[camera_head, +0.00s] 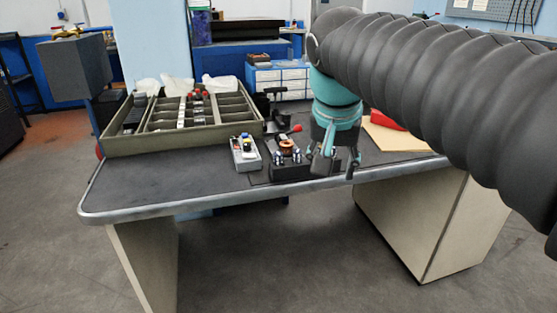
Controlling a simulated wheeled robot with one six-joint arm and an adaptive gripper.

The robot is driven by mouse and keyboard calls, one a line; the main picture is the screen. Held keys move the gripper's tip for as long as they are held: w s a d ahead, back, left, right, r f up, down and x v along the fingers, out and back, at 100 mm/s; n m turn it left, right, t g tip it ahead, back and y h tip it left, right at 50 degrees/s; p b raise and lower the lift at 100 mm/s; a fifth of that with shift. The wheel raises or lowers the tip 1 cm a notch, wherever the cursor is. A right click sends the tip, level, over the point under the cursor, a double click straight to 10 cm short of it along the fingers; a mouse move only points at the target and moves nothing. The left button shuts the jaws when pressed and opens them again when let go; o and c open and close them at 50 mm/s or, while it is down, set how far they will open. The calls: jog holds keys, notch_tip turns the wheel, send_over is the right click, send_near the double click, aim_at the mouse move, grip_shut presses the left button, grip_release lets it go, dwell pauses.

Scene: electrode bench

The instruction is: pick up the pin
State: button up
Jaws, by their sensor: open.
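My gripper (337,167) points down near the front edge of the bench, its two fingers apart with nothing seen between them. Just left of it is a black block (290,172) with a copper-coloured coil and small shiny fittings on top. I cannot make out a pin for certain at this size. It may be among the small parts on the bench or hidden behind the gripper. Whether the fingers touch anything is not clear.
A compartmented tray (182,141) with small parts and white bags stands at the back left. A small grey device (246,153) sits left of the block. Behind are a dark clamp-like tool (276,112) and a red thing (386,121) on a tan board. The bench's front left (150,183) is clear.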

jog(key=w+a+r+m+h, duration=0.1)
jog(key=w+a+r+m, duration=0.1)
jog(key=w+a+r, duration=0.45)
jog(key=m, duration=0.2)
send_near(277, 154)
jog(key=shift+g+h, duration=0.3)
jog(key=shift+h, duration=0.1)
jog(key=x, duration=0.3)
jog(key=b+x, duration=0.1)
jog(key=x, duration=0.5)
jog(key=shift+w+a+f+b, duration=0.2)
jog(key=shift+w+f+b, duration=0.15)
jog(key=shift+b, duration=0.05)
grip_shut()
